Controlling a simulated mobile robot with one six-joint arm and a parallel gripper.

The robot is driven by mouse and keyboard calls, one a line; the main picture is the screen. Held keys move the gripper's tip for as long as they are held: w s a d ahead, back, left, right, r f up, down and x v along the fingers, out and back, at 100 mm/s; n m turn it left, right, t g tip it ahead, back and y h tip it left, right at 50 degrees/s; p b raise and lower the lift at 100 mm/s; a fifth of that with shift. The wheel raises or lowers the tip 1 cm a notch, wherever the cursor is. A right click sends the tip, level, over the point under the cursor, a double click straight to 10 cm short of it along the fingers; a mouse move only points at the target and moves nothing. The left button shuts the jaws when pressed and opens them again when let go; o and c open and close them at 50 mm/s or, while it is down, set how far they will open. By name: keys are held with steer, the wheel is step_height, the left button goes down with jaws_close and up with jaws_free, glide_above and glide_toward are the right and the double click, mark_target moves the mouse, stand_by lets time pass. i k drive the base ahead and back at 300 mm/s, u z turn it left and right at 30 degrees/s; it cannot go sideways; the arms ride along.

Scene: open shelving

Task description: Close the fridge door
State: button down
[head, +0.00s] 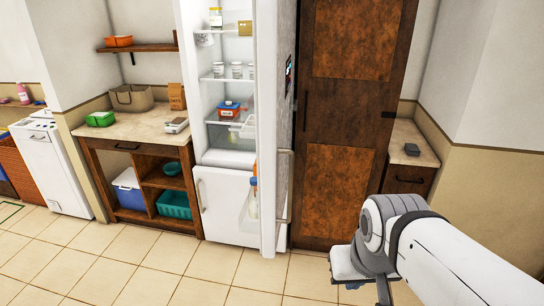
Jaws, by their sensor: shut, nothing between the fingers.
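The white fridge (228,205) stands left of centre in the head view, its shelves holding jars and boxes in plain sight. Its tall fridge door (267,120) stands open, swung out toward me and seen almost edge-on. The grey outer face and a long handle (289,185) are on the door's right side. Bottles sit in the door's inner racks. My gripper (366,286) is at the lower right, shut and empty, low in front of the wooden door. It is apart from the fridge door, to its right; its fingertips are partly hidden by my wrist.
A tall brown wooden door (345,130) stands right of the fridge, with a small counter (407,145) beyond it. A wooden counter (125,126) with a basket and bins is on the left, and a white appliance (52,165) farther left. The tiled floor (170,265) in front is clear.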

mark_target(274, 25)
steer(key=u, duration=0.15)
steer(key=i, duration=1)
steer(key=u, duration=0.05)
